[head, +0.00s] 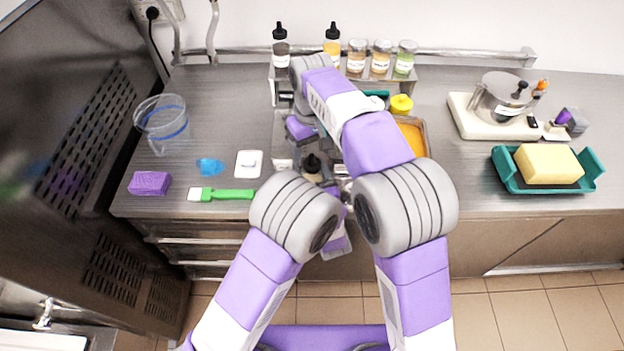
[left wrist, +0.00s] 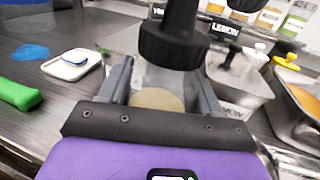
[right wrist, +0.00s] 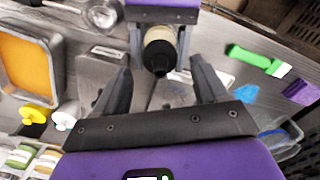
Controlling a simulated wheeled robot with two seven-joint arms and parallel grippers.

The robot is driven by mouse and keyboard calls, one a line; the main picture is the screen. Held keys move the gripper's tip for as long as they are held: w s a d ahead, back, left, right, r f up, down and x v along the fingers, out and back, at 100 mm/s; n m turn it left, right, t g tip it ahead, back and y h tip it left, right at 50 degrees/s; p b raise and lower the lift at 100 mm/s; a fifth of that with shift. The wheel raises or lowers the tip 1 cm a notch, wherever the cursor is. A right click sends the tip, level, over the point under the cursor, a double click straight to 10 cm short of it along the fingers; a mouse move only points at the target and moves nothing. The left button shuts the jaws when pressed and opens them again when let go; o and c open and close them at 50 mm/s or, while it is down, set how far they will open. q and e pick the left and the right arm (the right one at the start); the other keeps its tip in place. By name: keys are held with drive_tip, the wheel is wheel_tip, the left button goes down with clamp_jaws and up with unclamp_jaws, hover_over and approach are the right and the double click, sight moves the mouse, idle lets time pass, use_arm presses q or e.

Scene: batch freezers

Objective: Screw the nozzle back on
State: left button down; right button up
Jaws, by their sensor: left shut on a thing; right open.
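The bottle (left wrist: 160,85) is clear with pale contents low inside. My left gripper (left wrist: 160,74) is shut around its body. The black nozzle (left wrist: 172,42) with its ribbed collar sits at the bottle's mouth; I cannot tell how tight it is. The nozzle also shows in the head view (head: 312,163) above the counter's front part. My right gripper (right wrist: 160,68) is open. In the right wrist view the nozzle (right wrist: 159,60) points toward it, between the fingertips and apparently not gripped. In the head view my right arm covers part of the work area.
A green-handled brush (head: 228,194), blue scraper (head: 209,166), white dish (head: 249,164) and purple block (head: 150,183) lie left. A clear container (head: 162,122) stands behind them. Jars and bottles line the back rack (head: 400,85). A teal tray (head: 590,172) holds a yellow sponge (head: 548,164) right.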

sight(312, 155)
drive_tip(key=shift+r, duration=0.65)
drive_tip(key=shift+c, duration=0.4)
drive_tip(key=shift+r+n, duration=1.7)
drive_tip(key=shift+f, duration=0.1)
drive_tip(key=shift+f, duration=3.9)
drive_tip(key=shift+c, duration=0.4)
